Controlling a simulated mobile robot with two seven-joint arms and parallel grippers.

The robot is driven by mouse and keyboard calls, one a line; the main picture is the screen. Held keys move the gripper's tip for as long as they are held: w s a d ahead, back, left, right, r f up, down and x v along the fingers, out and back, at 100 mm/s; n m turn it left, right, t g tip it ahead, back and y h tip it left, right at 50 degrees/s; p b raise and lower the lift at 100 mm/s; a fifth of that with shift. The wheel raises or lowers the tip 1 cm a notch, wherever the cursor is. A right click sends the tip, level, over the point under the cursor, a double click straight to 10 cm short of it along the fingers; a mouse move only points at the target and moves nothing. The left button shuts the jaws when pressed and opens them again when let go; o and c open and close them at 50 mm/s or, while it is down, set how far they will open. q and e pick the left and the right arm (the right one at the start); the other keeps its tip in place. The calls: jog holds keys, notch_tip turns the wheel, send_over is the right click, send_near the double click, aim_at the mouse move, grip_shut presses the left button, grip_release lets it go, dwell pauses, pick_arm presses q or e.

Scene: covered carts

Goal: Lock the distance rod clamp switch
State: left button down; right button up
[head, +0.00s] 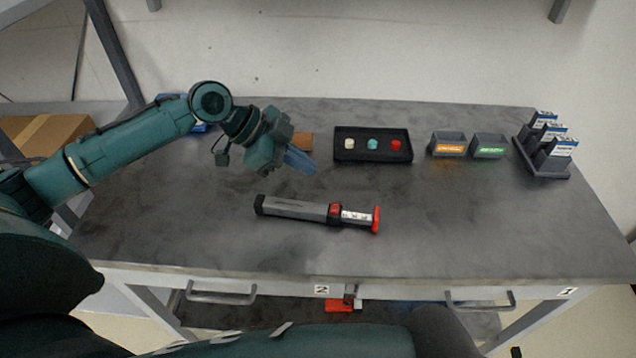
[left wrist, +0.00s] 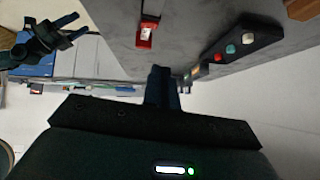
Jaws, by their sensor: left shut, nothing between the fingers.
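The distance rod (head: 295,208) lies on the grey table in front of me. It has a grey body, a black left end, a red clamp switch (head: 335,211), a white scale and a red right end (head: 376,219). Its red end also shows in the left wrist view (left wrist: 146,36). My left gripper (head: 303,164) is shut and empty, above the table behind the rod and apart from it. In the left wrist view its fingers (left wrist: 161,88) are together. My right gripper (left wrist: 74,28) shows at the upper left there, its fingers apart and empty. The switch's setting is too small to tell.
Behind the rod are a black tray (head: 372,157) with three coloured pieces, two small grey bins (head: 447,150) (head: 489,153) and a dark rack (head: 543,168) with upright boxes. A brown block (head: 302,141) lies behind my left gripper. The table around the rod is clear.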

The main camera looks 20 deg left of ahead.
pick_arm(q)
jog(key=v, duration=0.4)
jog(key=shift+w+a+r, duration=0.2)
jog(key=shift+w, duration=0.15)
pick_arm(e)
jog(key=shift+r, duration=0.1)
jog(key=shift+s, duration=0.1)
